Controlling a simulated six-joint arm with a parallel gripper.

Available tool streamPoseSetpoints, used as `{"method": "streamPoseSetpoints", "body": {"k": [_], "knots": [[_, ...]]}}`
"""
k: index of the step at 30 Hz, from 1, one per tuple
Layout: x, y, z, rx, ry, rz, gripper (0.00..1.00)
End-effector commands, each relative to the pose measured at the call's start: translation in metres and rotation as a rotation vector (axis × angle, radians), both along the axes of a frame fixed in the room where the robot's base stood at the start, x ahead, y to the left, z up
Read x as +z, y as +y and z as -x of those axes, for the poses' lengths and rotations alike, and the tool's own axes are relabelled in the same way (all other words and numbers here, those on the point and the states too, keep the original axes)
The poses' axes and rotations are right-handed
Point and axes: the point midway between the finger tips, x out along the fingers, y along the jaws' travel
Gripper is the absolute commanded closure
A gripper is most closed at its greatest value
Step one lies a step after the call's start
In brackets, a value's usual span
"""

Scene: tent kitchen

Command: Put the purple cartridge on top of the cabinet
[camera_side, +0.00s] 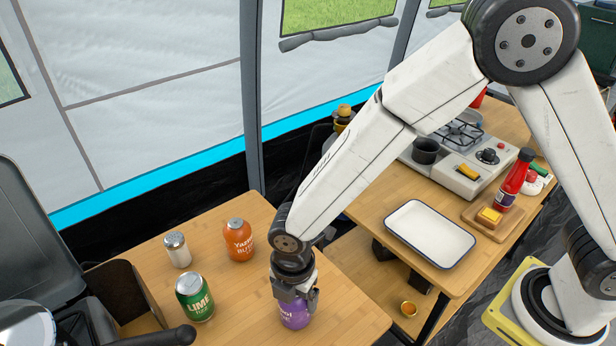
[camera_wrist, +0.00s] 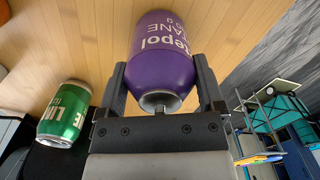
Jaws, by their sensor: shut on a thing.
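The purple cartridge (camera_side: 294,316) stands near the front right of the left wooden table, and its lower part shows below my gripper (camera_side: 297,296). In the wrist view the purple cartridge (camera_wrist: 163,45) lies between the two dark fingers of my gripper (camera_wrist: 160,82), which are shut on its sides. White lettering shows on its body and a metal neck faces the wrist. I cannot tell whether its base touches the tabletop. I cannot tell for sure which wooden unit is the cabinet; one with an open lower shelf (camera_side: 370,268) stands to the right.
A green can (camera_side: 194,298), an orange cartridge (camera_side: 239,240) and a shaker (camera_side: 177,250) stand left of my gripper. The right-hand unit carries a white tray (camera_side: 430,234), a stove (camera_side: 468,150), a red bottle (camera_side: 514,180) and a board (camera_side: 505,220). An open box (camera_side: 125,295) is at left.

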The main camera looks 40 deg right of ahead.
Motion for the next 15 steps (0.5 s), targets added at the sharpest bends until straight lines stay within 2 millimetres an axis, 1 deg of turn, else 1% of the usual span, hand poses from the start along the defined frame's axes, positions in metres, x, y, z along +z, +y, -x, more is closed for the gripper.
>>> {"method": "streamPoseSetpoints", "body": {"k": [8, 9, 10, 15], "knots": [[-0.0029, 0.0002, -0.0001, 0.0, -0.001, 0.0, 0.88], [-0.003, 0.0001, -0.0001, 0.0, 0.0, 0.0, 0.04], [-0.0029, 0.0001, -0.0001, 0.0, 0.0, 0.0, 0.0], [-0.0029, 0.0, 0.0, 0.0, 0.0, 0.0, 0.0]]}}
